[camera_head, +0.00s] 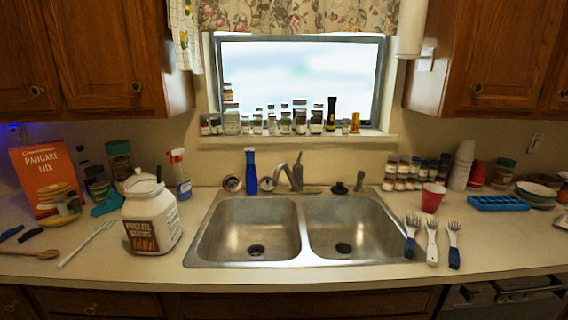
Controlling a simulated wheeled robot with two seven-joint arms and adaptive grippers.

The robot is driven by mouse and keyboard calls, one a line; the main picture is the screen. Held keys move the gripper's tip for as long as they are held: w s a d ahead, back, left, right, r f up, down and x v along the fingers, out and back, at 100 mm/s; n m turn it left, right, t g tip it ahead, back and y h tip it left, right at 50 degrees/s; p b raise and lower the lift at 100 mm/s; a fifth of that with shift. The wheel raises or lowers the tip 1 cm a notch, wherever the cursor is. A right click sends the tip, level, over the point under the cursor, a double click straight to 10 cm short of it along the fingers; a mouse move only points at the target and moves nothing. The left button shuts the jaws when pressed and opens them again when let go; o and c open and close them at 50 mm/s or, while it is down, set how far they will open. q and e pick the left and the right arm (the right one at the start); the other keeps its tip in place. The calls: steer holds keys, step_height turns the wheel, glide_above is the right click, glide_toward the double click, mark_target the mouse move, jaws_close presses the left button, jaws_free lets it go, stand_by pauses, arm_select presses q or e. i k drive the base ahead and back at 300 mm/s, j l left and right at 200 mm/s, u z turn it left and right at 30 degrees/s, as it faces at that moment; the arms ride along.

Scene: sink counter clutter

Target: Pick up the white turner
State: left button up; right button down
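Three utensils with pale, slotted or tined heads lie side by side on the counter right of the sink. The middle one (431,241) has a white handle; the left one (411,237) and the right one (454,244) have dark blue handles. A long, pale utensil (87,242) with a forked or slotted head lies on the left counter, between a wooden spoon (32,253) and a white jar (151,217). I cannot tell for sure which is the white turner. Neither of my grippers is in view.
A double steel sink (300,229) fills the middle. A red cup (432,197) stands behind the right utensils. A blue tray (497,203) and bowls (538,191) are farther right. A pancake mix box (46,181) stands left. Bare counter lies right of the utensils.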

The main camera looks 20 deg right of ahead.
mark_target(98, 226)
steer(key=i+j+z, duration=0.1)
steer(key=j, duration=0.2)
steer(key=i+j, duration=0.2)
steer(key=j, duration=0.15)
steer(key=i+j+z, duration=0.15)
steer(key=j, duration=0.2)
steer(key=i+j, duration=0.15)
steer(key=j, duration=0.2)
steer(key=i+j+z, duration=0.15)
steer(key=j, duration=0.2)
